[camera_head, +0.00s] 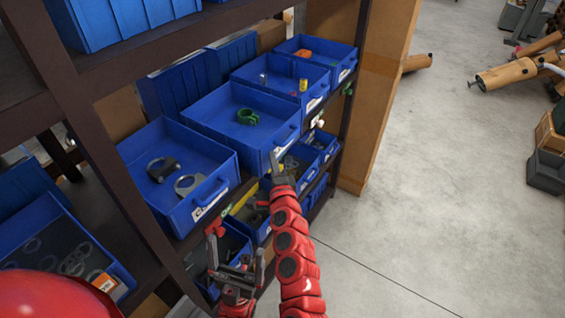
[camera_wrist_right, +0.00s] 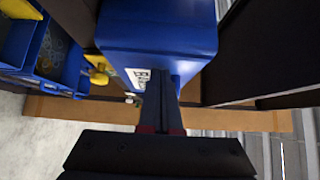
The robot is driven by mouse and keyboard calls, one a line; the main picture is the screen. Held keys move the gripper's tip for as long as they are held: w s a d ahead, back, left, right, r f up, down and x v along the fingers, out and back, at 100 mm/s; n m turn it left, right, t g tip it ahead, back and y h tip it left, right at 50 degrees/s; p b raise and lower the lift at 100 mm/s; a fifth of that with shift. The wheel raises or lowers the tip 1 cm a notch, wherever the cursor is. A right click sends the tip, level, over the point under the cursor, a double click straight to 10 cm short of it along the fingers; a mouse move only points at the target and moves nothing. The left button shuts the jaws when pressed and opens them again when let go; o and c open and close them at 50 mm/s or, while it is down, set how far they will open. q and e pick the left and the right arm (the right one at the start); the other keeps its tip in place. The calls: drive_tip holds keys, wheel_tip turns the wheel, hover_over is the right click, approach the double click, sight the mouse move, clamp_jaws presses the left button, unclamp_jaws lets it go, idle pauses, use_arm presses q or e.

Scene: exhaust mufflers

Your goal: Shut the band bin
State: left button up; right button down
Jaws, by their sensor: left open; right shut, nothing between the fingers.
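Several open blue bins stand in a row on the shelf. One bin (camera_head: 217,101) holds a green ring-shaped clamp (camera_head: 247,117); its label is not readable, so I cannot tell for certain that it is the band bin. My right gripper (camera_head: 276,161) is shut and empty at this bin's front, by the handle. In the right wrist view its closed fingers (camera_wrist_right: 160,92) point at a blue bin front (camera_wrist_right: 150,45) with a white label; contact is unclear. My left gripper (camera_head: 238,268) is open and empty, lower down, in front of the lower bins.
A neighbouring bin (camera_head: 208,210) holds a dark clamp and a grey ring. Bins beyond hold small cylinders (camera_head: 262,78) and an orange piece (camera_head: 304,53). A dark shelf post (camera_head: 110,165) stands at left.

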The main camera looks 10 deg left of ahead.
sight(265, 157)
drive_tip(key=shift+w+a+p, duration=0.15)
drive_tip(key=shift+w+a, duration=0.05)
drive_tip(key=shift+a, duration=0.3)
drive_tip(key=shift+w+a+p, duration=0.15)
drive_tip(key=shift+a, duration=0.35)
drive_tip(key=shift+w+a+r, duration=0.1)
drive_tip(key=shift+w+a, duration=0.1)
drive_tip(key=shift+a, duration=0.3)
drive_tip(key=shift+w+a+p, duration=0.1)
drive_tip(key=shift+a+p, duration=0.3)
drive_tip(key=shift+a, duration=0.1)
